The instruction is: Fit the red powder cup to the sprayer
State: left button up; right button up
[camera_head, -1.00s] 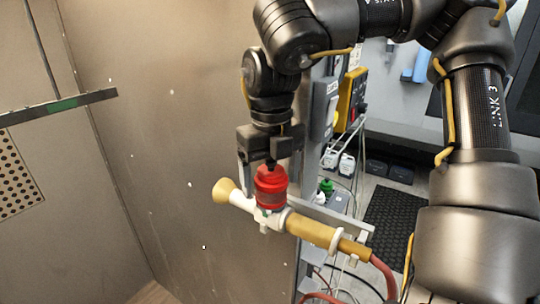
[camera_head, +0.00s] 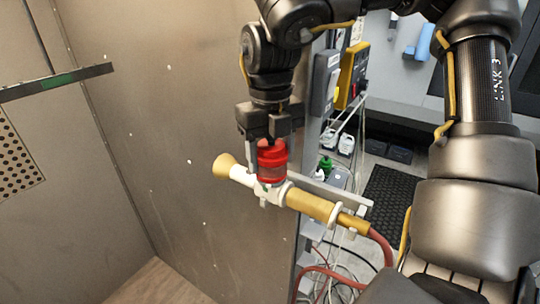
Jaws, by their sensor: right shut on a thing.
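The red powder cup (camera_head: 272,161) is upright at the top of the sprayer, in the middle of the view. The sprayer has a tan nozzle at its left end, a white body and a yellow-tan handle (camera_head: 312,204), and it lies on a rail bracket. My right gripper (camera_head: 268,143) points down from above and is shut on the red cup. The cup's lower edge meets the sprayer's white body; I cannot tell whether it is fully seated. My left gripper is not in view.
A metal booth wall (camera_head: 165,120) fills the left and middle. A dark bar (camera_head: 55,83) crosses the far left. A red hose (camera_head: 380,250) drops from the handle. Behind stand a yellow device (camera_head: 351,75), white bottles (camera_head: 345,144), a green-capped bottle (camera_head: 325,165) and a black mat (camera_head: 388,197).

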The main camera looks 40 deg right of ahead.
jog(key=shift+m+b, duration=0.35)
jog(key=shift+m, duration=0.05)
